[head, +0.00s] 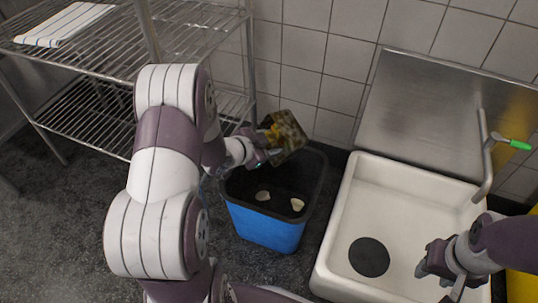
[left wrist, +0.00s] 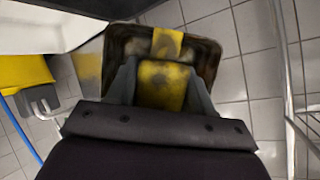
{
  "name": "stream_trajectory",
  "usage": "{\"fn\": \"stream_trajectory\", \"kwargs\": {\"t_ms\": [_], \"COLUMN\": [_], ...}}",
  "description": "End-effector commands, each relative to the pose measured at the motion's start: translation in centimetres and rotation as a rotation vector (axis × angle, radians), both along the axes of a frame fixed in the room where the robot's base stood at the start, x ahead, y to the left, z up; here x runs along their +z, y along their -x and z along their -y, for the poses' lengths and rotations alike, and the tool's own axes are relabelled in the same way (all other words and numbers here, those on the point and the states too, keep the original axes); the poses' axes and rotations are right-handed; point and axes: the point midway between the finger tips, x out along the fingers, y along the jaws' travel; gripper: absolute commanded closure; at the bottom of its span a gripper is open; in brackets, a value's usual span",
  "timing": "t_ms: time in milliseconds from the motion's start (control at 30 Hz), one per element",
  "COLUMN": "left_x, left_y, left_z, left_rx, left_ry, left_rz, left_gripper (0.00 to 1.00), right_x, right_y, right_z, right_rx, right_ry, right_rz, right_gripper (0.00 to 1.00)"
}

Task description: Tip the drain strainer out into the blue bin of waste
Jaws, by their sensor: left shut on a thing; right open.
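The drain strainer (head: 290,131) is a dark, stained square basket with a yellow part. My left gripper (head: 268,147) is shut on its yellow part, and the strainer is tilted above the back of the blue bin (head: 262,226). In the left wrist view the strainer (left wrist: 203,58) is beyond the fingers (left wrist: 161,85), which grip the yellow tab. Pale scraps (head: 297,204) show in the dark opening of the bin, apart from the strainer. My right gripper (head: 447,272) is open and empty over the sink at the lower right.
A white sink (head: 341,243) with a dark round drain (head: 369,257) stands right of the bin. A wire rack (head: 95,57) with a folded striped cloth (head: 64,24) is on the left. A tiled wall (head: 319,52) is close behind the bin. A yellow object (head: 521,285) is at the lower right.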

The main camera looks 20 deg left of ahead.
Motion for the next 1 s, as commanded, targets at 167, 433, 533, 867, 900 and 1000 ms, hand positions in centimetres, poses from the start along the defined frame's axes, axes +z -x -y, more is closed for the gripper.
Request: {"fn": "stream_trajectory", "kwargs": {"t_ms": [167, 433, 533, 867, 900, 1000], "left_x": [-1.7, -1.7, -1.5, -1.1, -1.1, -1.1], "left_y": [-0.1, -0.3, -0.4, -0.4, -0.4, -0.4], "left_z": [0.0, 0.1, 0.1, 0.1, 0.1, 0.1], "left_rx": [0.002, 0.001, 0.001, 0.000, 0.000, 0.001], "left_ry": [0.081, 0.177, 0.196, 0.206, 0.206, 0.206], "left_rz": [0.163, 0.356, 0.391, 0.414, 0.414, 0.413], "left_gripper": [0.87, 0.87, 0.87, 0.87, 0.87, 0.87], "right_x": [-4.8, -8.8, -9.3, -9.4, -9.4, -9.4], "right_y": [0.0, 0.0, 0.0, 0.0, 0.0, 0.0], "right_z": [0.0, 0.0, 0.0, 0.0, 0.0, 0.0], "right_rx": [0.000, 0.000, 0.000, 0.000, 0.000, 0.000], "right_ry": [0.000, 0.000, 0.000, 0.000, 0.000, 0.000], "right_rz": [0.000, 0.000, 0.000, 0.000, 0.000, 0.000], "right_gripper": [0.57, 0.57, 0.57, 0.57, 0.57, 0.57]}}
